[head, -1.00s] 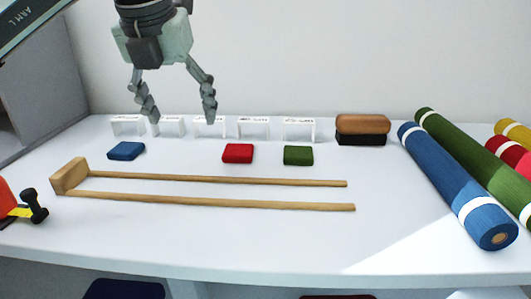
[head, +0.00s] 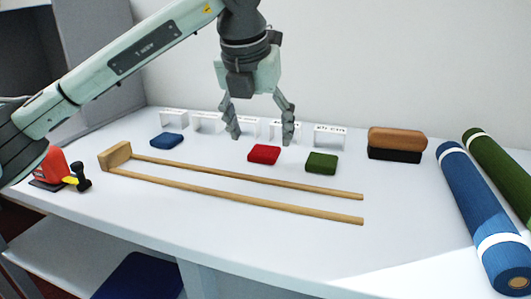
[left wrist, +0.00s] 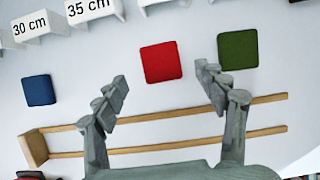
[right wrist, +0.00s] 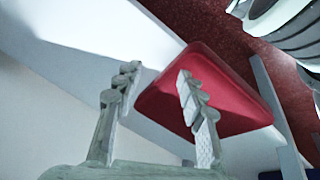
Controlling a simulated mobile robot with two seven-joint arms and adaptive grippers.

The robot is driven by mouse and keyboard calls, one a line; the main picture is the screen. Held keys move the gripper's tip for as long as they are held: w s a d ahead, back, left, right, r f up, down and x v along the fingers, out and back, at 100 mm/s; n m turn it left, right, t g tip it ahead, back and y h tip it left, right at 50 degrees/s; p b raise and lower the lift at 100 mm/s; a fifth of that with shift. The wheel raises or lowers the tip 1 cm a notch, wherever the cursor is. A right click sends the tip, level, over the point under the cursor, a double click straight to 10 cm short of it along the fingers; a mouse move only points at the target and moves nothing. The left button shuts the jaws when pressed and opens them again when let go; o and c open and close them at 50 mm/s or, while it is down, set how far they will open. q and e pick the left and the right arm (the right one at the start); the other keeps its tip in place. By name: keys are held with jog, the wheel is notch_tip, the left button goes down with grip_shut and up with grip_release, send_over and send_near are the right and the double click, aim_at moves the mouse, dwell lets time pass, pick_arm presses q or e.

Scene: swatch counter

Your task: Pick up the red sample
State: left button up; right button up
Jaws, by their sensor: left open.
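The red sample (head: 264,154) is a small flat square lying on the white counter between a blue and a green sample. My left gripper (head: 260,138) is open and empty above it, pointing down, with its fingers spread on either side in the head view. In the left wrist view the red sample (left wrist: 161,62) lies between and beyond the fingertips (left wrist: 163,82), apart from them. My right gripper (right wrist: 156,80) shows only in the right wrist view, with its fingers apart and a larger red padded thing (right wrist: 235,95) behind them.
The blue sample (head: 167,140) and green sample (head: 321,162) lie to either side. A wooden two-rod tool (head: 240,199) lies in front. A brown-black block (head: 396,145) and fabric rolls (head: 484,215) are at right, a red tool (head: 53,168) at left.

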aim_at(264, 151)
pick_arm(q)
jog(key=x, duration=0.3)
jog(key=shift+w+f, duration=0.1)
jog(key=shift+f, duration=0.15)
jog(key=c, duration=1)
jog(key=shift+o, duration=0.2)
